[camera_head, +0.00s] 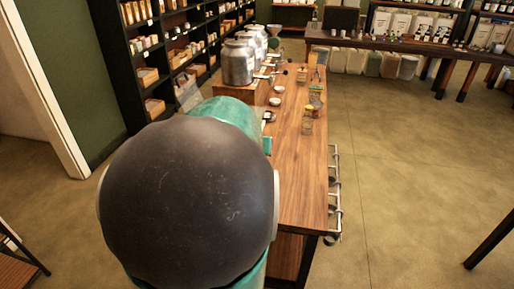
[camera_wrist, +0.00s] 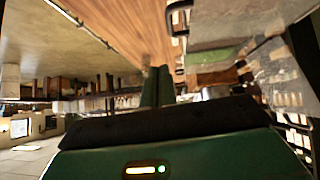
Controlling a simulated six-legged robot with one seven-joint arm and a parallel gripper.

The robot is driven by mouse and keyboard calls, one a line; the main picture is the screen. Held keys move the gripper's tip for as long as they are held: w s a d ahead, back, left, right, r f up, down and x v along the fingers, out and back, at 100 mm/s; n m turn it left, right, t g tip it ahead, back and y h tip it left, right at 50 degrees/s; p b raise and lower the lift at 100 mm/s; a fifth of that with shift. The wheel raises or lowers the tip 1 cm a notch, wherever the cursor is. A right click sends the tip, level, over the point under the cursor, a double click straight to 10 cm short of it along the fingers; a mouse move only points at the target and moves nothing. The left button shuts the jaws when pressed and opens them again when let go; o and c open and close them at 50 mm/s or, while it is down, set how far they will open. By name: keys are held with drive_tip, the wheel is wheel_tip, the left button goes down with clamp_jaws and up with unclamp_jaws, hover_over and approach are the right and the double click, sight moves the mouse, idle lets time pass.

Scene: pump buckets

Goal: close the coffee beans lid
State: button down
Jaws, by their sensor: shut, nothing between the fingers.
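I cannot tell for sure which thing is the coffee beans lid. Large grey metal jars (camera_head: 237,63) stand in a row on a wooden stand at the left side of the long wooden table (camera_head: 296,190) in the head view. Small glass jars (camera_head: 307,123) stand on the table's right half, one with a yellowish top. My gripper (camera_wrist: 156,86) shows in the wrist view with its two green fingers together and nothing between them. The table top (camera_wrist: 140,30) lies beyond the fingertips.
Small white bowls (camera_head: 277,101) and a dark small item (camera_head: 269,116) sit on the table's left half. A metal rail (camera_head: 335,195) runs along its right side. Dark shelves (camera_head: 150,50) line the left wall. Another table (camera_head: 400,43) crosses the back. Floor (camera_head: 410,140) to the right is clear.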

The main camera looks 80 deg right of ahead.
drive_tip(key=shift+s+v, duration=0.15)
drive_tip(key=shift+v, duration=0.7)
drive_tip(key=shift+s+v, duration=0.15)
drive_tip(key=shift+v, duration=0.65)
drive_tip(key=shift+s+v, duration=0.2)
drive_tip(key=shift+v, duration=0.65)
drive_tip(key=shift+a, duration=0.1)
drive_tip(key=w+a+r+n+t+y, duration=0.1)
drive_tip(key=w+a+n+t+y, duration=0.6)
drive_tip(key=w+a, duration=1.65)
drive_tip(key=w+a+n+y, duration=0.1)
drive_tip(key=w+a+n, duration=0.2)
drive_tip(key=a+n, duration=0.8)
drive_tip(key=a, duration=1.4)
drive_tip(key=shift+w+n+y, duration=0.15)
drive_tip(key=shift+n+y, duration=0.15)
drive_tip(key=shift+y, duration=0.1)
drive_tip(key=shift+d+r, duration=0.1)
drive_tip(key=shift+d, duration=0.05)
